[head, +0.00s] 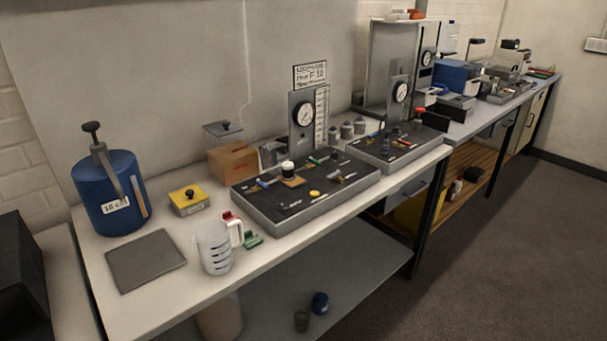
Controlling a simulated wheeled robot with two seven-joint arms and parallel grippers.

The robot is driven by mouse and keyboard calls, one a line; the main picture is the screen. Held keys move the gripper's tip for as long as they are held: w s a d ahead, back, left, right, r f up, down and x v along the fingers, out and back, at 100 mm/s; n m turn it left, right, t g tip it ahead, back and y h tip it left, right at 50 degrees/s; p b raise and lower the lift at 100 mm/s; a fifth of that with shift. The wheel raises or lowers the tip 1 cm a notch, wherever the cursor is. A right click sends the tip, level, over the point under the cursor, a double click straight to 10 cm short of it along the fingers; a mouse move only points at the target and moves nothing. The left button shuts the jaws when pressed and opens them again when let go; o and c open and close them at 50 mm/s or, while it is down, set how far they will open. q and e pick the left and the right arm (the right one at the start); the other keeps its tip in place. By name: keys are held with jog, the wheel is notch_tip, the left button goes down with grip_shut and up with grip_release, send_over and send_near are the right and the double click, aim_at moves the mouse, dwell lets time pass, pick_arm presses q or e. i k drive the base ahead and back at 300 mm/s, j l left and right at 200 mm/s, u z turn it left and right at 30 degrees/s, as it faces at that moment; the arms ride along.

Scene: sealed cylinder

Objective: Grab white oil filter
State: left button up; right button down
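A small white cylinder with a dark lower part (288,168) stands upright on a tan pad on the near dark tray (262,222). It may be the white oil filter, but it is too small to tell. A white measuring jug (214,250) with dark marks and a handle stands at the bench's front edge, left of the tray. No other thing is clearly a white oil filter. Neither of my grippers shows in the head view.
A long white bench (185,290) runs from front left to back right. A blue canister (108,188), grey mat (145,262), yellow box (188,200) and brown box (233,160) stand on its left part. A second tray with a gauge stands farther right. The floor (490,260) at right is clear.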

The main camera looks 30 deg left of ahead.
aim_at(287, 167)
jog(key=i+l+u, duration=0.35)
jog(key=l, duration=0.25)
jog(key=i+l+u, duration=0.15)
jog(key=l, duration=0.15)
jog(key=i+l+u, duration=0.2)
jog(key=l, duration=0.15)
jog(key=l+u, duration=0.15)
jog(key=l, duration=0.2)
jog(key=i+l+u, duration=0.15)
jog(key=l, duration=0.2)
